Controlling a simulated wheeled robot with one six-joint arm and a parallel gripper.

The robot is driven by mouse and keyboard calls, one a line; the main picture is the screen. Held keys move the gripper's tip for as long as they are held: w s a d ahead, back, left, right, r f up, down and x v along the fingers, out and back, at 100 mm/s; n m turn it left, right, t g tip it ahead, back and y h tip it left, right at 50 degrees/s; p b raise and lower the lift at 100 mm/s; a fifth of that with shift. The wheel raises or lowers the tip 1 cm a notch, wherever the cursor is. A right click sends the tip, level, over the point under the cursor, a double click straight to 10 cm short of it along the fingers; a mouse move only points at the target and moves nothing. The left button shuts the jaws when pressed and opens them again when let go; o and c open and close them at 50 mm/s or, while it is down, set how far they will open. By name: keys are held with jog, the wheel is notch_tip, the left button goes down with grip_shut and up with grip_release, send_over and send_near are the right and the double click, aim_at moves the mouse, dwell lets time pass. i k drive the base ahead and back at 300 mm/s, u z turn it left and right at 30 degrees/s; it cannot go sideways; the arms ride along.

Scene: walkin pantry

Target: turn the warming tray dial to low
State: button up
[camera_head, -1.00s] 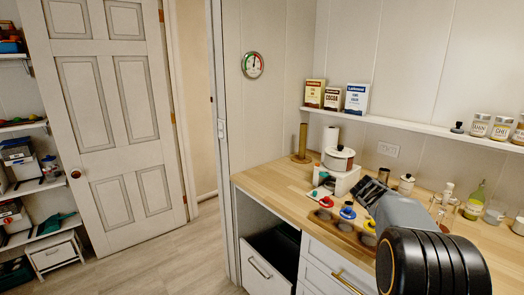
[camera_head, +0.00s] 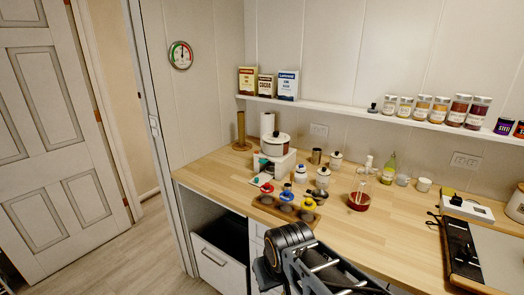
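A flat appliance with a grey plate (camera_head: 505,258) and a black front strip (camera_head: 461,248), which looks like the warming tray, lies on the counter at the right edge, partly cut off. Its dial and setting cannot be made out. My gripper (camera_head: 345,277) is low at the bottom middle, in front of the counter and well left of that appliance. It touches nothing that I can see. Its fingertips are not clear, so I cannot tell whether it is open or shut.
A wooden rack (camera_head: 287,207) with coloured-top items, a pot (camera_head: 264,147) on a white stand and a red bowl (camera_head: 359,202) stand on the counter. A white box (camera_head: 467,208) with a cord lies behind the appliance. Counter between bowl and appliance is mostly clear.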

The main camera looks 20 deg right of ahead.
aim_at(466, 253)
jog(key=z, duration=2.9)
